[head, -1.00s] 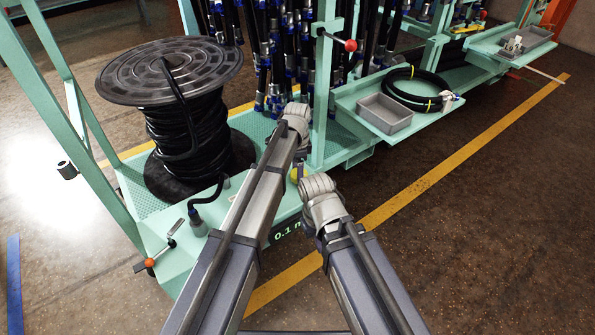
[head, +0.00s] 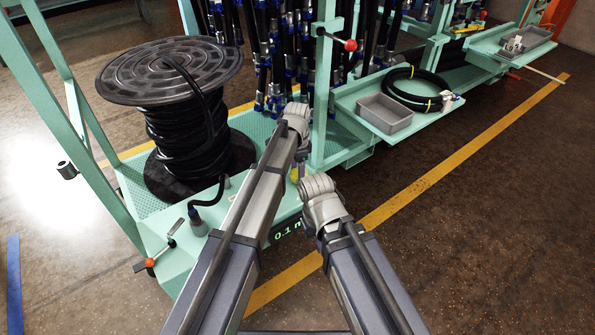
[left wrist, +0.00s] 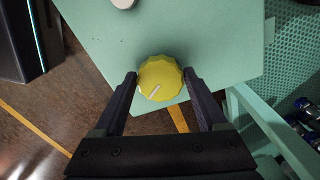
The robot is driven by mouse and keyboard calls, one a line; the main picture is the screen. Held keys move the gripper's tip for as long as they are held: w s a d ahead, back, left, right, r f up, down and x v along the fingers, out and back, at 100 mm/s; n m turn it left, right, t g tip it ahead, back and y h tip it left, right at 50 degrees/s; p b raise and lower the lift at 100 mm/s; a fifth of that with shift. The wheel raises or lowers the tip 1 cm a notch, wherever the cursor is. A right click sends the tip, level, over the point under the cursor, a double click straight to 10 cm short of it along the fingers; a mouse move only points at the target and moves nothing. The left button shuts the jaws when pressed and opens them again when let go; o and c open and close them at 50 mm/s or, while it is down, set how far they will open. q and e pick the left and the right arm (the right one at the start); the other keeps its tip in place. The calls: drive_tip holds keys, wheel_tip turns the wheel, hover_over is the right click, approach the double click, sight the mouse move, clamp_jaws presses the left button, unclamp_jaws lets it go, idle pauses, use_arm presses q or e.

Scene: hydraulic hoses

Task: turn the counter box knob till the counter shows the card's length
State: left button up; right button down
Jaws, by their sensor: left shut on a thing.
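The yellow counter box knob (left wrist: 161,78) sits on the green box face, with a white pointer line aimed to the lower left in the left wrist view. My left gripper (left wrist: 160,82) is shut on it, one dark finger at each side. In the head view only a yellow sliver of the knob (head: 294,174) shows beside my left arm. The counter display (head: 288,230) reads "0.1 m", its right end hidden by my right arm. A white card (head: 513,44) stands in the far tray; its print is too small to read surely. My right gripper is hidden behind its wrist.
A large black hose reel (head: 170,72) stands left on the green bench. A grey tray (head: 385,113) and a coiled hose (head: 416,88) lie on the shelf at right. Hoses hang behind my arms.

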use_arm(q)
drive_tip(key=shift+d+n, duration=0.1)
drive_tip(key=shift+n, duration=1.9)
idle(1.8)
drive_tip(key=shift+n, duration=2)
idle(2.2)
